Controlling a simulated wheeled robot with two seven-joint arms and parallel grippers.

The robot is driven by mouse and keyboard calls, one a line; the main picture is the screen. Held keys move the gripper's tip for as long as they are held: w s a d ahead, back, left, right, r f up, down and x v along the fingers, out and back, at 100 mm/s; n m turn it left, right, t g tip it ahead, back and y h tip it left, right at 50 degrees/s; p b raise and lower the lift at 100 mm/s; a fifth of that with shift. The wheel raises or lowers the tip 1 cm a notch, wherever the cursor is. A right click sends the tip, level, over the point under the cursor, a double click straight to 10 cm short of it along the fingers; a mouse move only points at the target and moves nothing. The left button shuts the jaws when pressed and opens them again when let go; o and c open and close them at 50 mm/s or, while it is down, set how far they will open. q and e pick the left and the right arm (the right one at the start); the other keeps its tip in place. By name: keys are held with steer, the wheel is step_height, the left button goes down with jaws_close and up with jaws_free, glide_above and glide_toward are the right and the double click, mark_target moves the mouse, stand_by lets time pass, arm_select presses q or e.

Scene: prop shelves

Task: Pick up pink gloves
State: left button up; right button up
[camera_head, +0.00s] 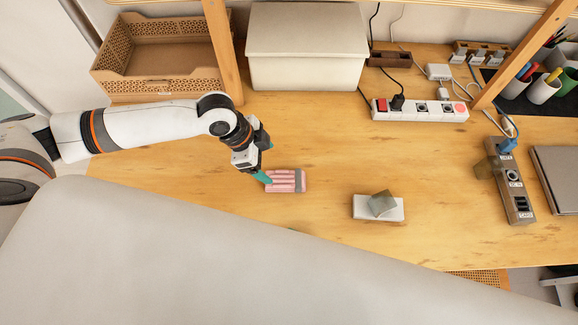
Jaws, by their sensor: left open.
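The pink gloves (284,181) lie flat on the wooden table (330,240) as a small pink bundle with pale stripes and a grey right end. My left gripper (265,164), with teal fingertips, is open at the upper left of the gloves. One fingertip overlaps the gloves' left edge in the picture; I cannot tell whether it touches them. My right gripper is not in view. A tiny green sliver shows at the edge of my pale body; I cannot tell what it is.
A cardboard tray (150,88) and a lidded white box (306,75) stand at the back. A white block (365,208) with a grey block (382,203) is to the right. Power strips (420,112) and cables lie farther right. The table between gloves and blocks is clear.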

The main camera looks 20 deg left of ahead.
mark_target(284, 179)
arm_select(q)
steer(key=x, duration=0.4)
steer(key=shift+s+d+f+p, duration=0.1)
steer(key=shift+s+d+p, duration=0.15)
steer(key=shift+p, duration=0.15)
steer(key=shift+w+d+f, duration=0.15)
steer(key=shift+f, duration=0.4)
steer(key=p+x, duration=0.1)
steer(key=x, duration=0.3)
steer(key=shift+d+f, duration=0.1)
steer(key=shift+f, duration=0.05)
steer(key=shift+w+d+f, duration=0.1)
steer(key=shift+f, duration=0.3)
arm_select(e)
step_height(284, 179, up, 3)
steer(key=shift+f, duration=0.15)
arm_select(q)
steer(key=shift+c, duration=0.2)
steer(key=c, duration=1)
step_height(284, 179, up, 10)
steer(key=shift+r+b, duration=0.1)
steer(key=shift+b, duration=0.35)
steer(key=o, duration=0.4)
steer(key=shift+c, duration=1.6)
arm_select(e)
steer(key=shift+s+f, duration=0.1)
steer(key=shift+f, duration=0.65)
